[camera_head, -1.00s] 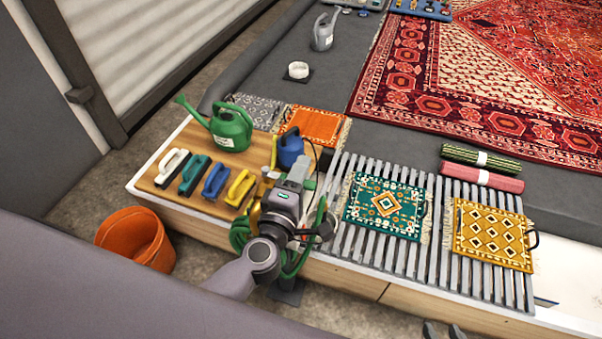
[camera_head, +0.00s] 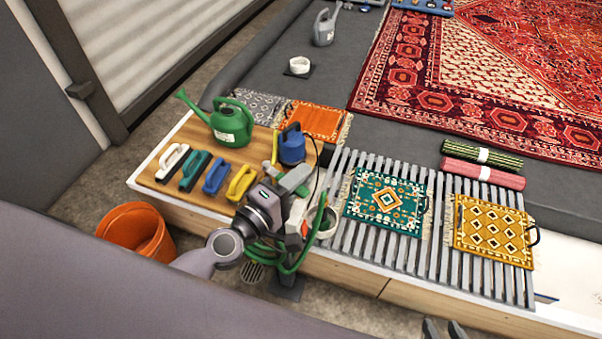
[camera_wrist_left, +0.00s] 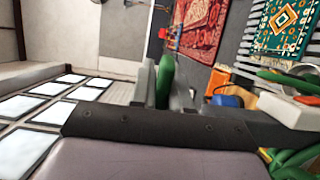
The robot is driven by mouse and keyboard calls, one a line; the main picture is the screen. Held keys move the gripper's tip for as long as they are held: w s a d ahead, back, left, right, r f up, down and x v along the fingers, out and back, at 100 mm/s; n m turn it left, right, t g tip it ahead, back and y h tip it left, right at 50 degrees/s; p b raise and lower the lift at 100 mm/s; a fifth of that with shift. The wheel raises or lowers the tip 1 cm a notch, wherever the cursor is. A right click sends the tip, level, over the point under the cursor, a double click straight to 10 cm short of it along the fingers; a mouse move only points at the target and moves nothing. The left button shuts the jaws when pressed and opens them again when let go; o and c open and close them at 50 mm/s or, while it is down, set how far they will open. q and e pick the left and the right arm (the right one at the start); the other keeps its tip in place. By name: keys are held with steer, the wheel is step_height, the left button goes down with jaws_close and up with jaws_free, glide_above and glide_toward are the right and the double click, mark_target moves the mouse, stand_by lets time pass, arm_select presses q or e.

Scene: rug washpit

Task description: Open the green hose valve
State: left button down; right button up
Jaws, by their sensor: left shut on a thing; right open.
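My left gripper (camera_head: 296,181) is at the front edge of the wooden counter, beside the coiled green hose (camera_head: 302,258). In the left wrist view its jaws (camera_wrist_left: 157,82) are shut on a green lever-like piece, which looks like the green valve's handle (camera_wrist_left: 165,78). In the head view, the gripper and wrist hide most of the valve, so its body and handle angle cannot be made out. My right gripper (camera_head: 443,330) shows only as two dark fingertips, apart and empty, at the bottom edge of the head view.
A blue jug (camera_head: 292,146), a green watering can (camera_head: 232,124) and several brushes (camera_head: 215,179) stand on the counter (camera_head: 150,178). An orange bucket (camera_head: 135,230) is on the floor to the left. Slatted racks (camera_head: 345,235) with small rugs lie to the right.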

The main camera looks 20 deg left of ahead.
arm_select(q)
steer(key=shift+s+m+h, duration=0.2)
steer(key=shift+m+h, duration=0.2)
steer(key=shift+h, duration=0.1)
steer(key=c, duration=1.2)
jaws_free()
steer(key=shift+s+a, duration=0.1)
steer(key=shift+s, duration=0.05)
steer(key=shift+s+a+f+b, duration=0.1)
steer(key=shift+s+a+b, duration=0.05)
steer(key=shift+s+b, duration=0.15)
steer(key=b+v, duration=0.1)
steer(key=v, duration=0.5)
steer(key=shift+s+b, duration=0.1)
steer(key=shift+b, duration=0.2)
